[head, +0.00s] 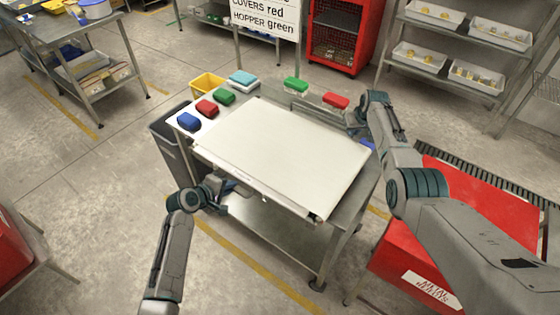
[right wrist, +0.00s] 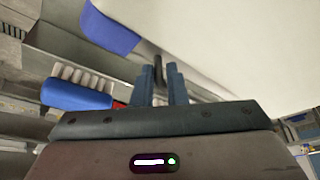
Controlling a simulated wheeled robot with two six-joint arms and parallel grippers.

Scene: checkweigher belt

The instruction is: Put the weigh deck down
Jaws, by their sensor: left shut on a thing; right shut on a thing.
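The weigh deck (head: 285,150) is a large, flat, cream-white panel over the steel table in the head view. It looks roughly level; I cannot tell whether it rests on the frame below or hangs just above it. My left gripper (head: 230,187) is shut at the deck's near edge, its fingertips partly hidden under it. My right gripper (head: 357,122) is shut at the far right edge. In the right wrist view, the right fingers (right wrist: 160,82) close on a small dark part beside the white deck (right wrist: 245,45).
Blue (head: 188,121), red (head: 206,109) and green (head: 223,96) brushes lie left of the deck; another green (head: 296,85) and red (head: 335,100) lie behind it. A yellow bin (head: 208,84) stands at the back left. A red metal-rejects box (head: 480,210) stands right.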

